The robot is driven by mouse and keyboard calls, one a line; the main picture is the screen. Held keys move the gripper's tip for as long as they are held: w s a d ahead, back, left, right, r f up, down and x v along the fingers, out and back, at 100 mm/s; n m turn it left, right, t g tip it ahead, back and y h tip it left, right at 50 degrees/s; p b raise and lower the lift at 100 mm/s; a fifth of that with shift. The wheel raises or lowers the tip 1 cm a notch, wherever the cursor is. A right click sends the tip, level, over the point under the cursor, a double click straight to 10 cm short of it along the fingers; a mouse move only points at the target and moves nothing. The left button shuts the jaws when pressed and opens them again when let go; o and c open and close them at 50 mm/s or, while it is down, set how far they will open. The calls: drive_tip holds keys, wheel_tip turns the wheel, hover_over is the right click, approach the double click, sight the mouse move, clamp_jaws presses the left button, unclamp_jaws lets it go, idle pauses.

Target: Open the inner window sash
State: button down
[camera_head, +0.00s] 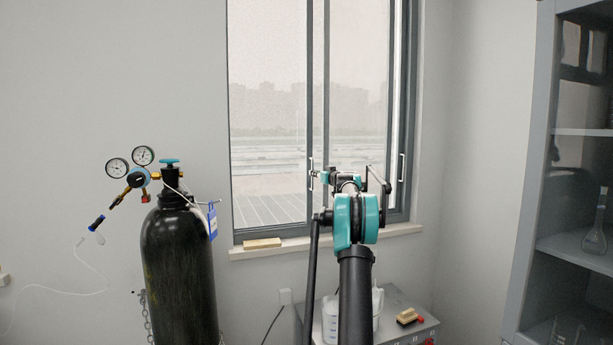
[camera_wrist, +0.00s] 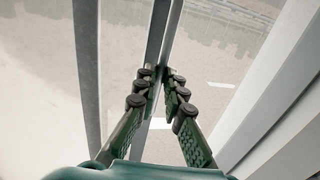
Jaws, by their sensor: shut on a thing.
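The window (camera_head: 266,120) stands ahead in a grey frame, with upright sash members near its middle and at its right side. A slim pale handle (camera_head: 311,172) is on the middle upright of the inner sash. A second pale handle (camera_head: 401,167) is at the right upright. My gripper (camera_head: 320,178) is at the middle upright beside its handle. In the wrist view, my gripper's two green fingers (camera_wrist: 160,85) close in on either side of a narrow grey upright of the inner window sash (camera_wrist: 158,40). The exact contact is partly hidden by the finger pads.
A black gas cylinder (camera_head: 179,270) with gauges stands at the left. A wooden block (camera_head: 262,244) lies on the window sill (camera_head: 245,254). A low grey unit (camera_head: 420,325) with a white jug stands below. A glass-fronted cabinet (camera_head: 530,170) is at the right.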

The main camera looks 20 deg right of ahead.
drive_tip(key=shift+d, duration=0.3)
drive_tip(key=c, duration=1.9)
unclamp_jaws()
drive_tip(key=s, duration=0.4)
drive_tip(key=s+d, duration=0.1)
drive_tip(key=s, duration=0.3)
drive_tip(key=s+d, duration=0.1)
drive_tip(key=s, duration=0.2)
drive_tip(key=shift+s+d, duration=0.15)
drive_tip(key=shift+s, duration=0.25)
